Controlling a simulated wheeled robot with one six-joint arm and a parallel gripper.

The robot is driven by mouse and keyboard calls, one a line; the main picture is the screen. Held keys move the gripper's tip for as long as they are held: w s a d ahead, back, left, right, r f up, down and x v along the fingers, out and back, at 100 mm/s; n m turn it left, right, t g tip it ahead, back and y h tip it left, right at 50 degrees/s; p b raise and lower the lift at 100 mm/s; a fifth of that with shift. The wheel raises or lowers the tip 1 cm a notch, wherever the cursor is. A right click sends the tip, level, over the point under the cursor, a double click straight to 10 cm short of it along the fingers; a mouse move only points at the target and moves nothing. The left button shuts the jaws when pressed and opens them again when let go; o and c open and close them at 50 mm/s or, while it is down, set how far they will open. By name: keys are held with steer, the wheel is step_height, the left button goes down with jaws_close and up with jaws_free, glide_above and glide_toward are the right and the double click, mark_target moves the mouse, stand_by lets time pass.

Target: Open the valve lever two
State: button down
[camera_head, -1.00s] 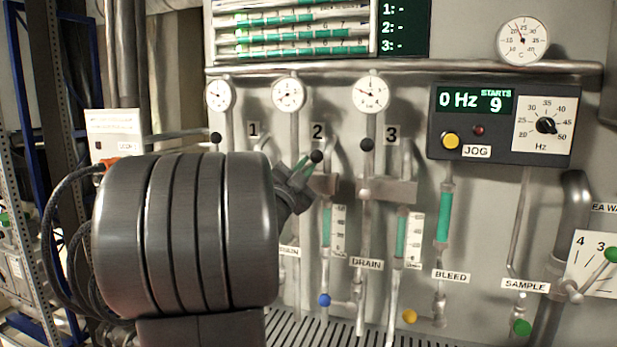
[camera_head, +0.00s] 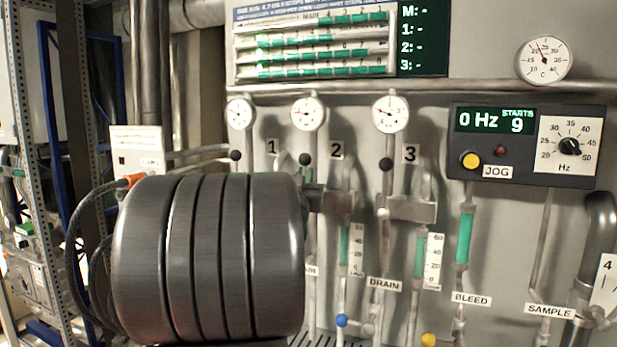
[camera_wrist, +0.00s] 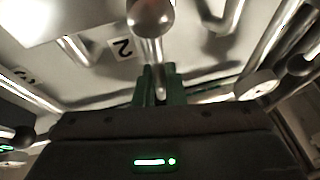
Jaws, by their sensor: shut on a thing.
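Valve lever two's dark ball (camera_head: 305,160) shows in the head view, below the middle gauge and left of the number 2 label (camera_head: 337,150). Most of its stem is hidden behind my arm. In the wrist view, the green fingers of my gripper (camera_wrist: 158,86) are shut around the metal stem. A rounded metal ball (camera_wrist: 150,17) sits just beyond the fingertips, beside the number 2 label. In the head view my fingers are hidden behind my dark wrist.
Lever one's ball (camera_head: 235,156) and lever three's ball (camera_head: 387,165) stand on either side. A control box (camera_head: 525,145) reads 0 Hz. Thin pipes, a bracket and flow tubes (camera_head: 418,257) crowd the panel right of my arm.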

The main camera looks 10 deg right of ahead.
steer(key=shift+w+a+f+n, duration=0.1)
steer(key=shift+a+n, duration=0.05)
steer(key=shift+n, duration=0.25)
steer(key=c, duration=1.5)
jaws_free()
steer(key=b+v, duration=0.2)
steer(key=v, duration=1.1)
steer(key=shift+s+a+b, duration=0.1)
steer(key=shift+s+b, duration=0.25)
steer(key=shift+s, duration=0.05)
steer(key=p+x, duration=0.2)
steer(key=x, duration=1.2)
steer(key=shift+f+p, duration=0.1)
steer(key=shift+p, duration=0.3)
